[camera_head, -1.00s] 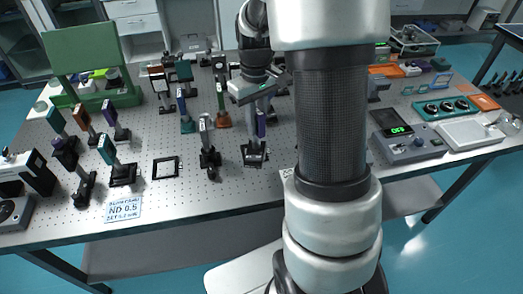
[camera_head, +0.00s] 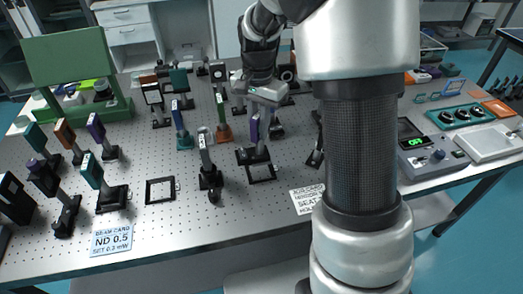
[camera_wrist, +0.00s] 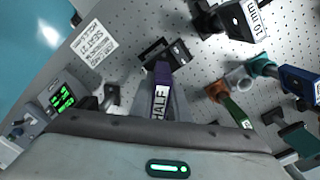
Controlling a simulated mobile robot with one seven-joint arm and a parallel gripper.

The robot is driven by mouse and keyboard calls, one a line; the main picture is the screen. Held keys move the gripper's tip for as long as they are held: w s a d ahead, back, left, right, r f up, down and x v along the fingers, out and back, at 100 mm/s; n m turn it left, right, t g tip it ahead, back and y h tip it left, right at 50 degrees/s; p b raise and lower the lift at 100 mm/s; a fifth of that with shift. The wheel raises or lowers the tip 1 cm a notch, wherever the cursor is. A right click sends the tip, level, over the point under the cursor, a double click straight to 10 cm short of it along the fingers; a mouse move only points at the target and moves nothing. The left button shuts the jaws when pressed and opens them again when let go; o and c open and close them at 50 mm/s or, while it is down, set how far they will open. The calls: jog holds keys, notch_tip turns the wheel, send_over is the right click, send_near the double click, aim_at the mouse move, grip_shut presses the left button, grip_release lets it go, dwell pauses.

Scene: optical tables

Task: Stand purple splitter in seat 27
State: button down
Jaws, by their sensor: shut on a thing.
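The purple splitter (camera_head: 255,128) is upright, with a dark base, in the head view. My gripper (camera_head: 261,97) points down and is shut on its upper part. In the wrist view the purple splitter (camera_wrist: 161,92) shows a white label reading HALF, between my fingers. A black square seat frame (camera_head: 263,180) lies on the table just below and in front of the splitter's base in the head view. The frame also shows in the wrist view (camera_wrist: 182,52), partly hidden by the splitter. I cannot tell whether the base touches it.
A printed card (camera_head: 306,199), partly behind my arm, lies right of the frame; its seat number is unclear. A black-based mount (camera_head: 208,165) stands close on the left. An empty square frame (camera_head: 160,190) lies farther left. Other mounts stand behind. The table's front strip is mostly clear.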

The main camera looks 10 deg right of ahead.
aim_at(259, 153)
jog(key=shift+f, duration=2.95)
jog(key=c, duration=1.7)
grip_release()
